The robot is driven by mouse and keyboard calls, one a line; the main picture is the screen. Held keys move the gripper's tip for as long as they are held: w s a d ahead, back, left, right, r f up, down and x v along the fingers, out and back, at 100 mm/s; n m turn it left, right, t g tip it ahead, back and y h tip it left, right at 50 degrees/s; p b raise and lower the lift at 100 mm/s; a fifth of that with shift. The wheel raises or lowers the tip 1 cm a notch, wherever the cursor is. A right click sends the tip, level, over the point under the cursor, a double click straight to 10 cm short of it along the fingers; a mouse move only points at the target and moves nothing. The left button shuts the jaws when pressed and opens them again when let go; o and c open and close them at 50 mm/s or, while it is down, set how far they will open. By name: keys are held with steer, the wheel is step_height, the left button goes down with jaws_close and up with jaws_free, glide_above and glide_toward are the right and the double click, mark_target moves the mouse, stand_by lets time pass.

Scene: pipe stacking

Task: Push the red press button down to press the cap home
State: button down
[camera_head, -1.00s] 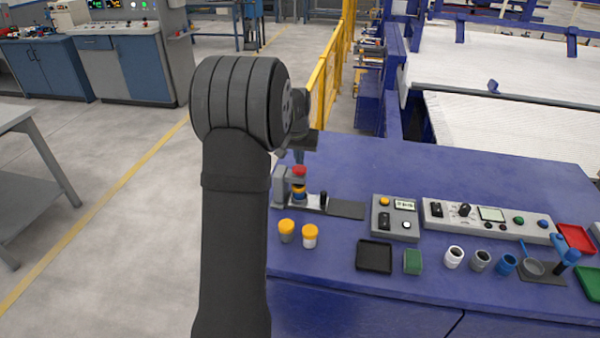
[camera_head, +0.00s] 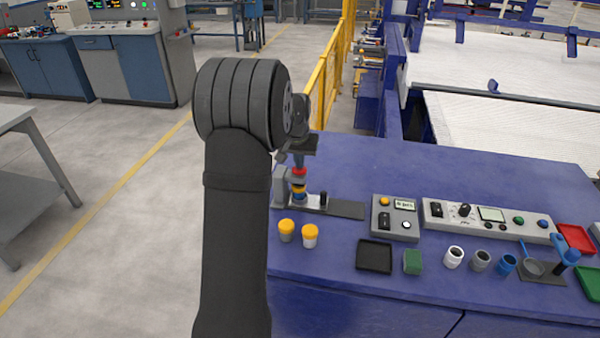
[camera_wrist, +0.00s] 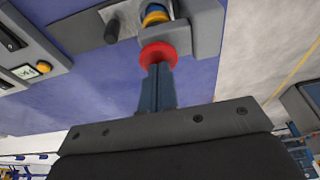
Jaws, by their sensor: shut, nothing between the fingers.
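The red press button (camera_head: 299,171) sits on top of the small grey press at the left of the blue table. In the wrist view the red button (camera_wrist: 158,54) is right at the tips of my gripper (camera_wrist: 158,68). My gripper is shut and empty, pointing down onto the button; its fingertips appear to touch the button's top. Under the button, a yellow cap (camera_head: 299,189) on a blue body (camera_head: 299,196) stands in the press. The yellow cap also shows in the wrist view (camera_wrist: 156,18). I cannot tell whether the cap is fully seated.
Two yellow-capped jars (camera_head: 286,230) stand in front of the press. A small control box (camera_head: 396,219) and a longer panel (camera_head: 488,219) lie to the right. A black tray (camera_head: 374,256) and a green block (camera_head: 413,261) are nearer the front edge.

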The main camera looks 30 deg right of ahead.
steer(key=shift+f, duration=0.85)
stand_by(0.3)
steer(key=shift+r, duration=0.15)
steer(key=shift+r, duration=3.45)
steer(key=shift+f, duration=2.5)
steer(key=c, duration=2.1)
jaws_free()
